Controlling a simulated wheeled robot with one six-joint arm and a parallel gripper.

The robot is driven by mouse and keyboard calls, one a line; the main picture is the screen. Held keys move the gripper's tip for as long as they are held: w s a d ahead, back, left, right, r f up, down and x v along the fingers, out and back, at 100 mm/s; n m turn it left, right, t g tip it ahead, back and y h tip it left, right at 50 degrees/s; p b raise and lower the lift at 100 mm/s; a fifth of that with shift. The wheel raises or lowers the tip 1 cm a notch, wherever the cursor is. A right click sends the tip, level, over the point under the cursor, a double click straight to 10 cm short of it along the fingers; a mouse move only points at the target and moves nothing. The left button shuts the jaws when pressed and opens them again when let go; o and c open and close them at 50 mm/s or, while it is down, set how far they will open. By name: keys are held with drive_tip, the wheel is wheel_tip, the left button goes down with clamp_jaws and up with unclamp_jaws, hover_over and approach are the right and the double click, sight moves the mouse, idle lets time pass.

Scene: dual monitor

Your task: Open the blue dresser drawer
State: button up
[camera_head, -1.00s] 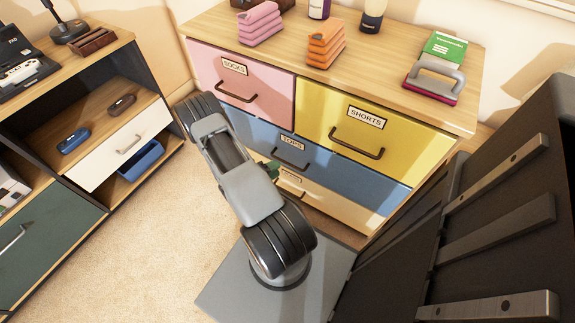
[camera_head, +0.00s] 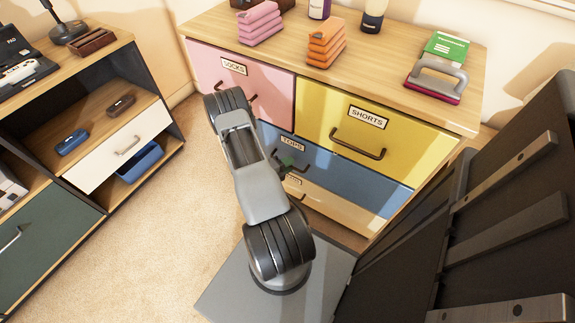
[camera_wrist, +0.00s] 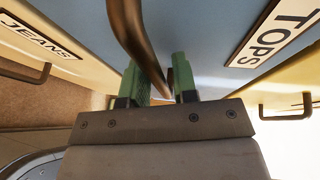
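The blue drawer (camera_head: 350,176), labelled TOPS, runs below the pink and yellow drawers and looks flush with the dresser front. Its blue face (camera_wrist: 210,30) and dark curved handle (camera_wrist: 128,28) show close up in the wrist view. My gripper (camera_wrist: 158,85) has green fingertips at the handle, one on each side, with the lower part of the bar between them. The fingers look apart, with a gap beside the bar. In the head view my gripper (camera_head: 288,161) is at the blue drawer's handle, and my arm hides the drawer's left part.
The yellow drawer (camera_head: 405,140) and pink drawer (camera_head: 280,75) sit above, and a cream drawer (camera_head: 340,204) below. Folded clothes (camera_head: 326,45) and bottles stand on the dresser top. A shelf unit (camera_head: 165,135) stands left, with open carpet between.

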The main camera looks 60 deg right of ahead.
clamp_jaws()
drive_tip(key=a+p, duration=0.2)
drive_tip(key=a, duration=2.1)
drive_tip(key=shift+a, duration=0.35)
drive_tip(key=shift+o, duration=1.1)
unclamp_jaws()
drive_tip(key=shift+w, duration=0.15)
drive_tip(key=p+v, duration=0.2)
drive_tip(key=v, duration=1.1)
drive_tip(key=shift+a, duration=0.35)
